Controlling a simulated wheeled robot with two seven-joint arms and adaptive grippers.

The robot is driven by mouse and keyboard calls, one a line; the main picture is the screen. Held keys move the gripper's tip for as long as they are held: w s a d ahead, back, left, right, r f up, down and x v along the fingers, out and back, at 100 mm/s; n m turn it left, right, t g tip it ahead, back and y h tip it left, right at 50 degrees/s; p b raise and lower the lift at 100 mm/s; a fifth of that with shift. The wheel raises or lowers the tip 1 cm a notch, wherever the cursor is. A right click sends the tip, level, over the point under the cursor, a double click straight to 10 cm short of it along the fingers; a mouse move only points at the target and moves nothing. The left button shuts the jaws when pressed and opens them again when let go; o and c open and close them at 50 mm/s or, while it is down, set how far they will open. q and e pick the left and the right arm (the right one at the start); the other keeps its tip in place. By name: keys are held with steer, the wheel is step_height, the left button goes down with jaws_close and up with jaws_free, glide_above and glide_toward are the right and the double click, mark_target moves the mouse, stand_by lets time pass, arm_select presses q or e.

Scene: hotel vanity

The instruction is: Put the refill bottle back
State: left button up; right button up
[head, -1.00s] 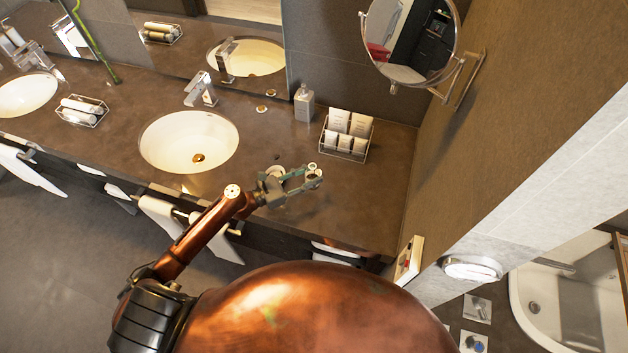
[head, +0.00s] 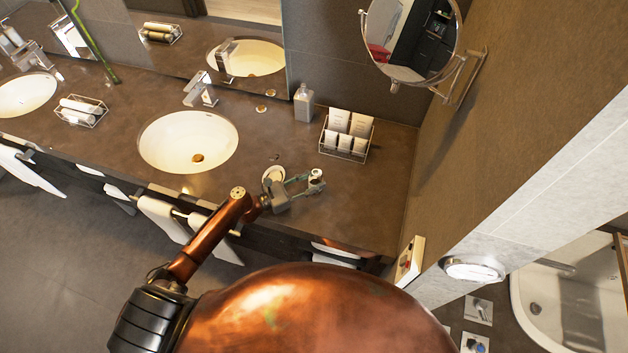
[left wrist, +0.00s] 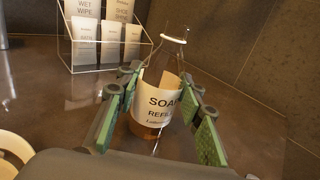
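The refill bottle (left wrist: 158,90) is a clear bottle with amber liquid and a white label reading "SOAP REFILL". In the left wrist view it is upright, between the two green-padded fingers of my left gripper (left wrist: 162,95). The fingers flank it, with narrow gaps seeming to show at its sides. In the head view the bottle (head: 317,176) is small, at the fingertips of my left gripper (head: 308,185), over the right part of the counter. Whether its base touches the counter is hard to tell. My right gripper is in neither view.
A wire rack of packets (head: 345,148) stands behind the bottle, with a soap dispenser (head: 304,103) left of it. A white round piece (head: 273,173) lies on the counter beside my gripper. The sink (head: 188,140) is farther left; a wall bounds the right.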

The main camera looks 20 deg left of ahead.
arm_select(q)
steer(key=o, duration=0.4)
steer(key=shift+c, duration=0.2)
steer(key=shift+r, duration=0.1)
steer(key=shift+s+a+r, duration=0.1)
steer(key=shift+a, duration=0.05)
steer(key=b+v, duration=0.1)
steer(key=v, duration=0.9)
steer(key=shift+s+a, duration=0.15)
steer(key=shift+s, duration=0.05)
steer(key=shift+s+a, duration=0.4)
steer(key=shift+a, duration=0.05)
